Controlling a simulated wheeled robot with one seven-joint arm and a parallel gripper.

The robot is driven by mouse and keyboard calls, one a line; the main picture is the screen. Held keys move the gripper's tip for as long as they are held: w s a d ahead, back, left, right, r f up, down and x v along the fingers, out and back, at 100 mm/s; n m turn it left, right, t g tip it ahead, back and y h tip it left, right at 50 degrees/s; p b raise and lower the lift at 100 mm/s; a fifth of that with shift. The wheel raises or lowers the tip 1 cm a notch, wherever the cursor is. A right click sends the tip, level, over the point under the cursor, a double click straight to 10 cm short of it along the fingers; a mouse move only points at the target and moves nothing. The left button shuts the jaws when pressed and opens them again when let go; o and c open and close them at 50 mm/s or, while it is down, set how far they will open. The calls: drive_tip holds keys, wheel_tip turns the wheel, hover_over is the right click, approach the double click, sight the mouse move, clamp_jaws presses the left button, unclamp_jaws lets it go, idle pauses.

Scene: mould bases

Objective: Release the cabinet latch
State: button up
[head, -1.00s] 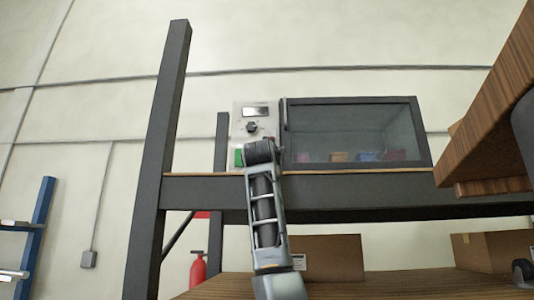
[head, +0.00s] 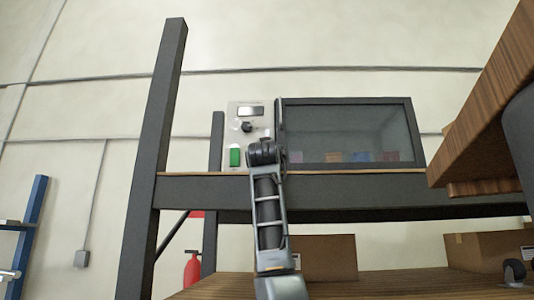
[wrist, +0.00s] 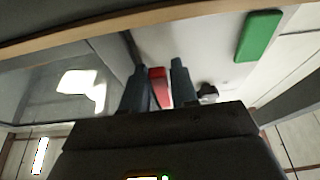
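The cabinet (head: 348,101) is a dark-framed box with a glass door, on a high shelf. Its pale control panel (head: 234,112) at the left carries a display (head: 250,111), a dark knob (head: 247,127) and a green button (head: 235,157). The wrist view shows the green button (wrist: 259,36) at upper right and a red part (wrist: 158,86) on the panel. My gripper (wrist: 158,72) is open, its two fingers apart with the red part seen between them. Contact cannot be told. In the head view my wrist hides the fingers and the red part.
The shelf beam (head: 350,190) runs below the cabinet, and a dark post (head: 155,150) stands to the left. A wooden board (head: 485,95) juts in at the right. Cardboard boxes (head: 325,258) sit on the lower shelf. Several coloured items show behind the glass.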

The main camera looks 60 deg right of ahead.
drive_tip(key=shift+o, duration=1.2)
drive_tip(key=shift+r, duration=0.15)
drive_tip(key=shift+m, duration=0.3)
